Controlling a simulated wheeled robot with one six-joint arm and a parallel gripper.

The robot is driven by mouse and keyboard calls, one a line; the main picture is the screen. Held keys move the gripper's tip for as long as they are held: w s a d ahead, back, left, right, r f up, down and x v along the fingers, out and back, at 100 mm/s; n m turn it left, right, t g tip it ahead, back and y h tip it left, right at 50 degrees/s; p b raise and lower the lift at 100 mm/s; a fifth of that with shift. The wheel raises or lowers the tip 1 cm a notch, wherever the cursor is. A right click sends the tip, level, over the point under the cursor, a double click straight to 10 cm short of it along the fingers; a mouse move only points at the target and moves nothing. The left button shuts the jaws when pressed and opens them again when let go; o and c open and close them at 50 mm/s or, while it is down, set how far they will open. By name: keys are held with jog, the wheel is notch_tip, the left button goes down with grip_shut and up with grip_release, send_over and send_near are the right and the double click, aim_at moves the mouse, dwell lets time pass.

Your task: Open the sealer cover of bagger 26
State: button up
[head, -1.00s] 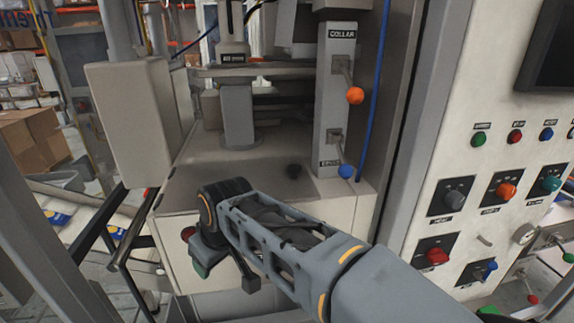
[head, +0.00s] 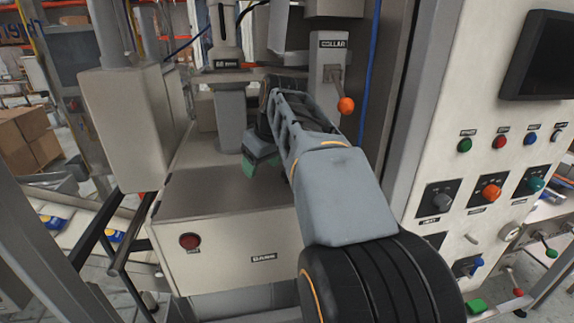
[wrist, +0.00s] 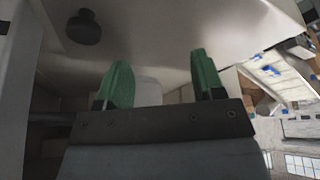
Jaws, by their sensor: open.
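The sealer cover (head: 225,192) appears to be the grey sloping panel on the cream housing at the machine's front, lying flat and shut. A dark round knob (wrist: 84,27) stands on a pale grey surface in the upper left of the wrist view. In the head view my arm hides it. My gripper (head: 252,167) is above the panel's far part, mostly behind my arm. In the wrist view my gripper (wrist: 162,82) shows two green fingertips spread apart with nothing between them. The knob is off to their left, not between them. No number 26 is readable.
A grey column marked COLLAR (head: 332,60) carries an orange-ball lever (head: 346,105) close right of my arm. A grey post (head: 230,120) stands behind the panel. A control panel (head: 480,100) is at right, a beige box (head: 130,125) at left. A red lamp (head: 190,241) is on the housing front.

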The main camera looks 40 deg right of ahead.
jog(key=s+d+r+m, duration=0.1)
jog(key=s+d+m, duration=0.15)
jog(key=d, duration=0.55)
jog(key=shift+h, duration=0.4)
jog(key=shift+p+x, duration=0.4)
jog(key=shift+x, duration=2.75)
jog(key=shift+a, duration=0.15)
jog(key=shift+c, duration=0.2)
grip_shut()
